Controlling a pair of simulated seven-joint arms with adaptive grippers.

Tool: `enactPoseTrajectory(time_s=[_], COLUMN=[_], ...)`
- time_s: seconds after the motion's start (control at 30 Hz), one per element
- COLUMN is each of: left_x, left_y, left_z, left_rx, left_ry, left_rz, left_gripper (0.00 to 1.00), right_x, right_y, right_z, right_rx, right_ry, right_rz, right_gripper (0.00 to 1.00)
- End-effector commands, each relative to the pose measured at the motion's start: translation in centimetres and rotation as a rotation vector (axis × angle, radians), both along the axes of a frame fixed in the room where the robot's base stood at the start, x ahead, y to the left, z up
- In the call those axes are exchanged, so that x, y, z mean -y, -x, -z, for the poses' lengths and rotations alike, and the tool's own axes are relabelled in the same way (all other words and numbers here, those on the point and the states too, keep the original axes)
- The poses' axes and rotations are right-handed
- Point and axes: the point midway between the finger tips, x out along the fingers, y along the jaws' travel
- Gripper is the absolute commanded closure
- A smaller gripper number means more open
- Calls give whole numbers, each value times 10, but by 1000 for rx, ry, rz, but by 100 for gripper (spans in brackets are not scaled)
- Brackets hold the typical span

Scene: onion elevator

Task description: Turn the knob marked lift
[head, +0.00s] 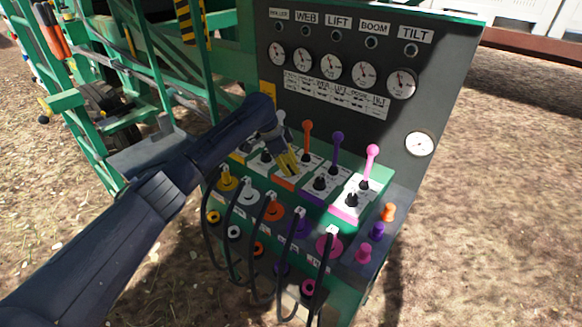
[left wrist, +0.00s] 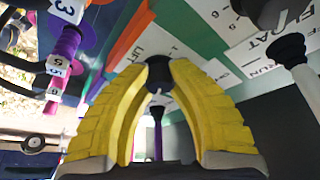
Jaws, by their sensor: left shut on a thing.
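My left gripper (head: 287,167) reaches in from the left over the control panel, at the orange-edged lift plate (head: 283,184). In the left wrist view my yellow fingers (left wrist: 160,80) are shut on a small black knob (left wrist: 160,71). The word LIFT is printed on the white plate (left wrist: 128,62) beside it. In the head view the fingers hide this knob. The orange-topped lever (head: 307,127) stands upright just behind the fingers. The LIFT label (head: 339,22) sits above a row of gauges. My right gripper is not in view.
A purple lever (head: 338,137) and a pink lever (head: 372,150) stand to the right, with black knobs in front. Black hoses (head: 329,265) hang from coloured couplings below. Orange, purple and pink plugs (head: 378,231) stand at the right. Green machine frame lies at left.

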Motion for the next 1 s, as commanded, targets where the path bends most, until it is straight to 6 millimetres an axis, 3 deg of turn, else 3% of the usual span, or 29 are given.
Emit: enactPoseTrajectory(time_s=[0.27,0.3,0.57,0.83,1.0], left_x=[2,2,1,0,-5], left_y=[0,0,0,0,0], left_z=[-1,-1,0,-1,-15], left_rx=[1,1,0,0,1], left_ry=[4,4,2,1,2], left_rz=[1,1,0,-1,0], left_gripper=[100,79,50,50,50], right_x=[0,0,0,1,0], right_y=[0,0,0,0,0], right_z=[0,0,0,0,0], right_rx=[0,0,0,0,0], right_ry=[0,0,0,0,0], right_rz=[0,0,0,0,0], right_gripper=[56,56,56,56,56])
